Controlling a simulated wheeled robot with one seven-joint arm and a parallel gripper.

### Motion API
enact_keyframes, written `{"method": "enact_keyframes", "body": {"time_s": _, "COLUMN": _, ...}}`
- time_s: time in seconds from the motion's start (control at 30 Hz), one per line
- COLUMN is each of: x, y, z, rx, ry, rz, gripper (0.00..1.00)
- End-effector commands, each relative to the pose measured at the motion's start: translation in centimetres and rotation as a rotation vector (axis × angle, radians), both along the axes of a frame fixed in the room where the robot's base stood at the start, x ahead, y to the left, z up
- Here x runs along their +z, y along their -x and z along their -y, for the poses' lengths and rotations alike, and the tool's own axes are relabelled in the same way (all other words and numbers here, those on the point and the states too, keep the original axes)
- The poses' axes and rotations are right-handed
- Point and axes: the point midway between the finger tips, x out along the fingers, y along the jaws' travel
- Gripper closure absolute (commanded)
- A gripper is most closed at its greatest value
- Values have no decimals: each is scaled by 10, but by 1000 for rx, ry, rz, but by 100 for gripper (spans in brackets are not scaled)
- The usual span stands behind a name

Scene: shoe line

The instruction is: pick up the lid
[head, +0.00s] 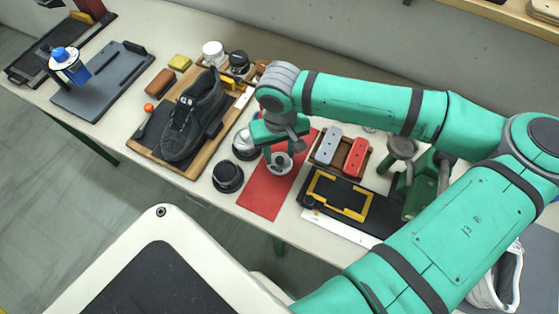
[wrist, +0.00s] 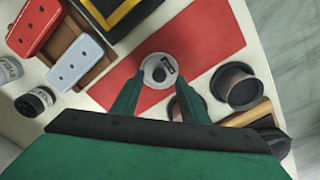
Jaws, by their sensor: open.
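The lid (head: 280,166) looks like a small round light-grey disc with a dark centre, lying on the red mat (head: 262,198). In the wrist view the lid (wrist: 159,70) shows a small dark label mark. My gripper (head: 281,154) is open just above the lid, pointing down. In the wrist view my gripper (wrist: 158,90) has one fingertip on each side of the lid's near edge. I cannot tell whether the fingers touch it.
A wooden tray with a grey block (head: 328,145) and a red block (head: 357,157) is to the right. A black shoe (head: 192,115) sits further left.

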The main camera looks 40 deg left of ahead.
Motion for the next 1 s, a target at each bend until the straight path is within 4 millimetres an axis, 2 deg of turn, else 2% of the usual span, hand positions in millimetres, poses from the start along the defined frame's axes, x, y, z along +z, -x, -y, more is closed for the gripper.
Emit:
{"method": "enact_keyframes", "body": {"time_s": 0.1, "x": -15, "y": 0, "z": -1, "rx": 1, "ry": 1, "rz": -1, "gripper": 60}}
{"method": "enact_keyframes", "body": {"time_s": 0.2, "x": -22, "y": -1, "z": 0, "rx": 0, "ry": 0, "rz": 0, "gripper": 60}}
{"method": "enact_keyframes", "body": {"time_s": 0.47, "x": -24, "y": -1, "z": 0, "rx": 0, "ry": -1, "rz": 1, "gripper": 60}}
{"method": "enact_keyframes", "body": {"time_s": 0.63, "x": -24, "y": -1, "z": 0, "rx": 0, "ry": -1, "rz": 1, "gripper": 100}}
{"method": "enact_keyframes", "body": {"time_s": 1.0, "x": -24, "y": -1, "z": 0, "rx": 0, "ry": -1, "rz": 1, "gripper": 100}}
